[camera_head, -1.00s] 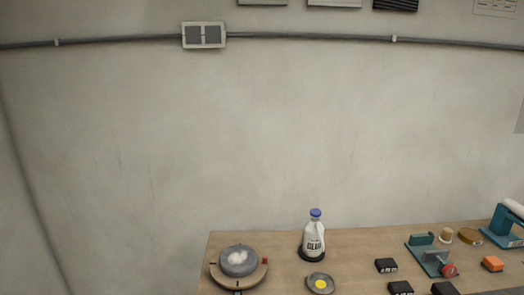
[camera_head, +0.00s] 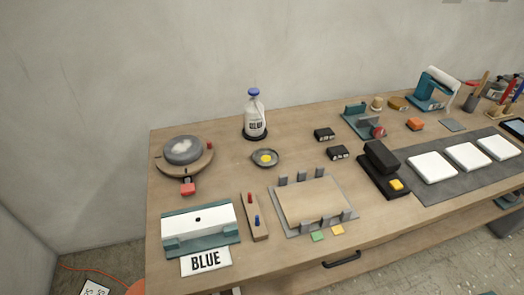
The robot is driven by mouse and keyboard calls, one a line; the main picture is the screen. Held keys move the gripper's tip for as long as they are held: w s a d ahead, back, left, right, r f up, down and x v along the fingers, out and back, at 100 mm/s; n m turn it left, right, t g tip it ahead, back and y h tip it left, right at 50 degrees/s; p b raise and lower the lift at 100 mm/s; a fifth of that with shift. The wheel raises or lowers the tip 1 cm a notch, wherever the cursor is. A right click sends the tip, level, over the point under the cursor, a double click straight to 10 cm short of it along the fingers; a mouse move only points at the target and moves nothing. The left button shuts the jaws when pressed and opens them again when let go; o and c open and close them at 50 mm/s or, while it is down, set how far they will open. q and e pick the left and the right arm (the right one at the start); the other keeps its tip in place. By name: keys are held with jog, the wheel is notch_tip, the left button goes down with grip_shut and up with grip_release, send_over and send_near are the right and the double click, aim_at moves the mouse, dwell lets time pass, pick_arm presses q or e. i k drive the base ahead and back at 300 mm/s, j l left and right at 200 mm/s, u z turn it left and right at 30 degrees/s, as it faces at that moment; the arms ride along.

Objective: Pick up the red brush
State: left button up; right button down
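At the far right of the workbench, a small wooden stand (camera_head: 497,113) holds several upright tools with red and dark blue handles. A red-handled one (camera_head: 506,89) may be the red brush, but it is too small and too near the picture edge to be sure. Beside it, a dark cup (camera_head: 470,102) holds a brown stick-like tool. Neither of my grippers shows in the head view.
The wooden workbench (camera_head: 300,148) carries a round heater with a grey pan (camera_head: 183,150), a glue bottle (camera_head: 254,118), a clamped board (camera_head: 311,201), black blocks, a teal machine (camera_head: 432,90) and white tiles on a dark mat (camera_head: 432,187). A drawer handle (camera_head: 342,260) is in front.

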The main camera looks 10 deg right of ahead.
aim_at(512, 84)
jog(key=z, duration=2)
jog(key=u, duration=1.5)
jog(key=z, duration=1.5)
jog(key=i+l+z, duration=0.1)
jog(key=z, duration=0.75)
jog(key=i+z, duration=0.1)
jog(key=z, duration=0.3)
